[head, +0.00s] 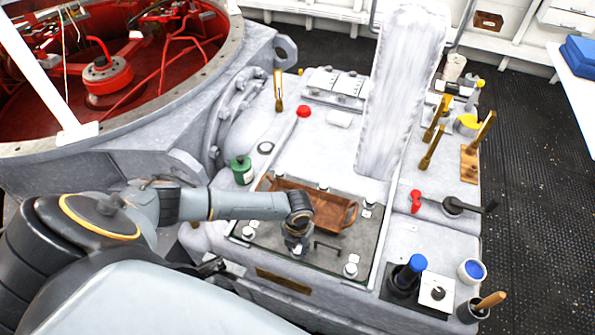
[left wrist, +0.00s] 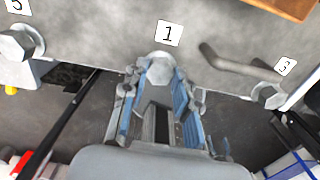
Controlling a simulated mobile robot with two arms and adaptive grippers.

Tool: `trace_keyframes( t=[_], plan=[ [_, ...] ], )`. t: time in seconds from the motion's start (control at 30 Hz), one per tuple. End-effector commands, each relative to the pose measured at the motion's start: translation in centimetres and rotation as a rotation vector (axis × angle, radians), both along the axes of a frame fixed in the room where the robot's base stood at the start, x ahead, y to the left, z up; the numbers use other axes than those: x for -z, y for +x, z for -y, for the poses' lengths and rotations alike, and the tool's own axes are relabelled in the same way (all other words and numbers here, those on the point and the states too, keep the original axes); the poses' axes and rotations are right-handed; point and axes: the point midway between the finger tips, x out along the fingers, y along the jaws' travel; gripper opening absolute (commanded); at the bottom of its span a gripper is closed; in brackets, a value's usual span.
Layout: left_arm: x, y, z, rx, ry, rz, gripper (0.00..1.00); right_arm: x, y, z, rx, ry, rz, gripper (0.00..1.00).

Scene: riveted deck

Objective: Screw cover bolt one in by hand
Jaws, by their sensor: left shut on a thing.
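Cover bolt one (left wrist: 160,68) is a grey hex-headed bolt at the cover's edge, just below the label "1" (left wrist: 168,33) in the left wrist view. My left gripper (left wrist: 156,82) is shut on its head, with blue-padded fingers on both sides. The bolt's shank is hidden. In the head view my left gripper (head: 297,245) points down at the front edge of the dark cover plate (head: 262,240), and the bolt is mostly hidden there. My right gripper is not in view.
Other cover bolts stand nearby: one labelled 5 (left wrist: 18,43) and one labelled 3 (left wrist: 268,95). A bent handle (head: 328,247) rises beside my gripper. A brown wooden tray (head: 335,208) lies on the cover behind it. A blue-topped cylinder (head: 416,264) stands to the right.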

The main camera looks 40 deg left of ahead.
Motion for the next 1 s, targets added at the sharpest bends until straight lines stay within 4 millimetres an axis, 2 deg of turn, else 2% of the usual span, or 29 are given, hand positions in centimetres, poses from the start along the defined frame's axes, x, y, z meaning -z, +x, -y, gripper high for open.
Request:
trace_keyframes(
  t=[0.03,0.4,0.97,1.0],
  plan=[
    [-0.26,0.52,-0.15,0.03,0.001,0.011,0.0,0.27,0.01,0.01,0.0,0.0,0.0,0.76],
    [-0.38,0.54,-0.13,0.184,0.001,0.011,0.0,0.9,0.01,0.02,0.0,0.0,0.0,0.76],
    [-0.42,0.52,-0.15,0.209,0.002,0.01,0.0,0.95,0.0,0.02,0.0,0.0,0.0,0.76],
    [-0.42,0.52,-0.15,0.209,0.002,0.011,0.37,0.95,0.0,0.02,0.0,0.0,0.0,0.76]
  ],
)
